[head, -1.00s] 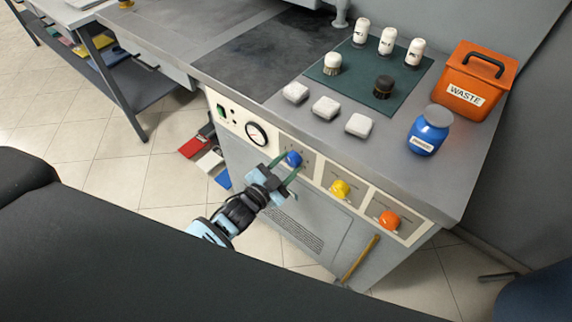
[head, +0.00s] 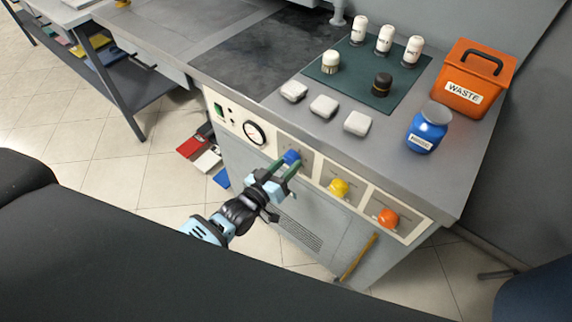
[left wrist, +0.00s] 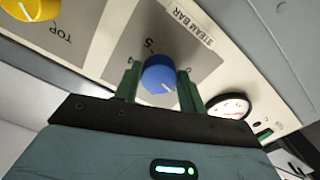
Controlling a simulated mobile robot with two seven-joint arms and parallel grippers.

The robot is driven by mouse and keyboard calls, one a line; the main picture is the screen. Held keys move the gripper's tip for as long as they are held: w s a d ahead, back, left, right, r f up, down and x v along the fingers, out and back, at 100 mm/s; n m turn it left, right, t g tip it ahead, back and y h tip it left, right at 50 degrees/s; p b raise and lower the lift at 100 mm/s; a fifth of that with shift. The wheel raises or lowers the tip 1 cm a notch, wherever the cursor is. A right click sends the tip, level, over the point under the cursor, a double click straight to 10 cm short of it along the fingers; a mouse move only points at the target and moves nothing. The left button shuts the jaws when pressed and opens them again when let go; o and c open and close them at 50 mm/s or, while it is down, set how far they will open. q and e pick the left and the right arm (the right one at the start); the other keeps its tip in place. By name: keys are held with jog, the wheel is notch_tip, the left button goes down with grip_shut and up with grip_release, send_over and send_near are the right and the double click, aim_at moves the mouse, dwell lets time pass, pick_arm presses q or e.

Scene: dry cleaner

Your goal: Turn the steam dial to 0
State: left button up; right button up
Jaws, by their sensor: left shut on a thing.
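The steam dial is a blue knob (head: 291,157) on the machine's front panel, left of the yellow and orange knobs. In the left wrist view the blue knob (left wrist: 159,75) has a white pointer line toward its lower right, and a "STEAM BAR" label (left wrist: 194,24) and a "5" mark show beside it. My left gripper (head: 286,166) has its two green fingers on either side of the knob and is shut on it; the fingers also show in the left wrist view (left wrist: 159,82). My right gripper is not in view.
A yellow knob (head: 339,188) and an orange knob (head: 388,218) sit to the right on the same panel. A round gauge (head: 255,133) is to the left. Bottles, white blocks, a blue jar (head: 427,128) and an orange waste bin (head: 475,78) stand on the top.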

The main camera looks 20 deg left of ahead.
pick_arm(q)
jog(key=n, duration=0.2)
jog(key=shift+n, duration=0.4)
jog(key=n+b, duration=0.1)
jog(key=n, duration=0.2)
jog(key=shift+d+n, duration=0.1)
jog(key=shift+n, duration=0.2)
jog(key=shift+n+b, duration=0.4)
jog(key=shift+n, duration=0.9)
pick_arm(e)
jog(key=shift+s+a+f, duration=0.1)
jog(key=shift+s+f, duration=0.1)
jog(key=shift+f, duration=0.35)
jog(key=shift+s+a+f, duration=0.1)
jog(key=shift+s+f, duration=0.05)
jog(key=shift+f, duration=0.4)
pick_arm(q)
jog(key=shift+r+n, duration=0.1)
jog(key=shift+n, duration=0.2)
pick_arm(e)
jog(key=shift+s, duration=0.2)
pick_arm(q)
jog(key=o, duration=0.9)
jog(key=shift+o, duration=0.2)
